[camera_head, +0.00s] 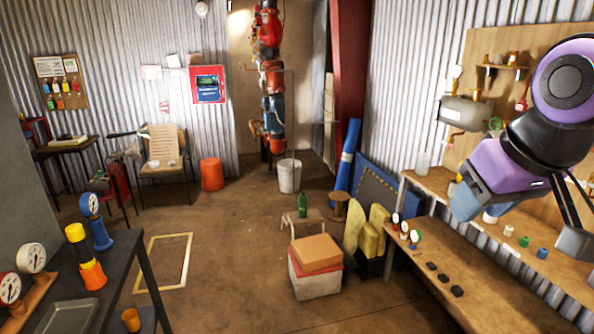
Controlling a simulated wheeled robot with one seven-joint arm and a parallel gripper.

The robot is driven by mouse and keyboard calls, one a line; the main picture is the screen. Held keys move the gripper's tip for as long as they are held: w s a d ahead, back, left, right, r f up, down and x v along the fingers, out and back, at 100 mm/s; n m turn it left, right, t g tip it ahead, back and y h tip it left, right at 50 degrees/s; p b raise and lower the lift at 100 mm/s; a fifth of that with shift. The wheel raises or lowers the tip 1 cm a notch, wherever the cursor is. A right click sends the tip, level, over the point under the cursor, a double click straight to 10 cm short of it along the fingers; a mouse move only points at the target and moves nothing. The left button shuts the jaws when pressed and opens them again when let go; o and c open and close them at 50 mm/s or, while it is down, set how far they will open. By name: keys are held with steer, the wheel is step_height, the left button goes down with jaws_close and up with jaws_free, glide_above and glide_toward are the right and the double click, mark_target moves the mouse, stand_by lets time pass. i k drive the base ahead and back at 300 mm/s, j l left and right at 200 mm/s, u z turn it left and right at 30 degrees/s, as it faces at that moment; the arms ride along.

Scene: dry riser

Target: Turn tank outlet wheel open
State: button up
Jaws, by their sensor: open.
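I cannot single out a tank outlet wheel in this view. A grey cylindrical tank-like body (466,113) is on the right wall board, with small fittings below it that are too small to make out. A red vertical riser pipe (272,80) with valves stands at the back centre. My arm comes in at the right, in front of the wall bench. What shows of my gripper (575,241) is a dark finger part at the right edge, and the rest is hidden or out of frame. It appears empty and apart from any fitting.
A dark table (110,285) with gauges stands at the left front. A wooden bench (450,275) runs along the right wall. A box (317,277), a white bucket (289,176) and an orange bucket (211,174) stand on the floor.

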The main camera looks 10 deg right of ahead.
mark_target(500, 124)
steer(key=i+j+z, duration=0.1)
steer(key=i+z, duration=0.3)
steer(key=i+j+z, duration=0.2)
steer(key=i+z, duration=0.2)
steer(key=i+j+z, duration=0.65)
steer(key=z, duration=0.2)
steer(key=i+j+z, duration=0.2)
steer(key=j+z, duration=0.2)
steer(key=j, duration=0.2)
steer(key=i+j+z, duration=0.1)
steer(key=j+z, duration=0.3)
steer(key=j, duration=0.2)
steer(key=j+z, duration=0.4)
steer(key=j, duration=0.15)
steer(key=j+z, duration=0.45)
steer(key=j, duration=0.2)
steer(key=j+z, duration=0.15)
steer(key=j, duration=0.35)
steer(key=k, duration=0.1)
